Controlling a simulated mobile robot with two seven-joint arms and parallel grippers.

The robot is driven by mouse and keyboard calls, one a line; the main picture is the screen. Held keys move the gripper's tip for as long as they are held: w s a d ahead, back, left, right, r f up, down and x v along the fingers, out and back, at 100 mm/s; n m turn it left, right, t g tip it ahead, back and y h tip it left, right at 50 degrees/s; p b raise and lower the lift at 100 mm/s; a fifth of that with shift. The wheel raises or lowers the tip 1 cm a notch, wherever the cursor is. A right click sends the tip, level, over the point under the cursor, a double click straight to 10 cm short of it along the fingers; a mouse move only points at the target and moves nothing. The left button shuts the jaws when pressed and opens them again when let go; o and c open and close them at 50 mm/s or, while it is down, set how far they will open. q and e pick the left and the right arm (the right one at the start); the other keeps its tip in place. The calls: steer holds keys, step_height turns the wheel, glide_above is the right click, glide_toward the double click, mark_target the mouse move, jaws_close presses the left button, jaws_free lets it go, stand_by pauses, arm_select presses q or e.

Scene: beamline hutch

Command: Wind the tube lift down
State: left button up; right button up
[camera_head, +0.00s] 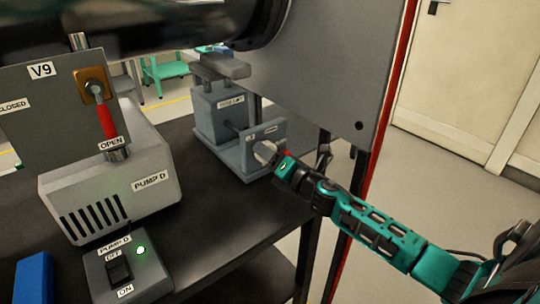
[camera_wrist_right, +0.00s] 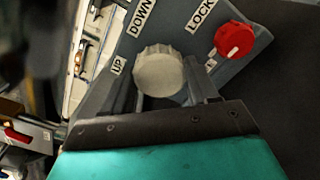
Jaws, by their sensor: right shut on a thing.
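The tube lift (camera_head: 207,112) is a grey box unit with a cradle on top, standing at the far right of the dark table below a black tube (camera_head: 150,22). Its pale ribbed knob (camera_head: 264,151) is on the front panel. In the right wrist view the knob (camera_wrist_right: 158,70) sits between my fingertips, near labels UP and DOWN. A red knob (camera_wrist_right: 234,40) with a white mark is beside it, under the label LOCK. My right gripper (camera_head: 275,157) is shut on the pale knob. My left gripper is not in view.
The PUMP D box (camera_head: 110,195) and its switch box (camera_head: 130,270), with a green light, stand left on the table (camera_head: 225,215). A V9 panel (camera_head: 50,95) with a red-handled lever rises behind. A large grey panel (camera_head: 325,70) stands close behind my right arm.

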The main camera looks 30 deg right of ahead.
steer(key=shift+a+f, duration=0.1)
steer(key=o, duration=1)
steer(key=s, duration=0.8)
steer(key=s+d, duration=0.1)
steer(key=s, duration=0.3)
steer(key=shift+s, duration=0.4)
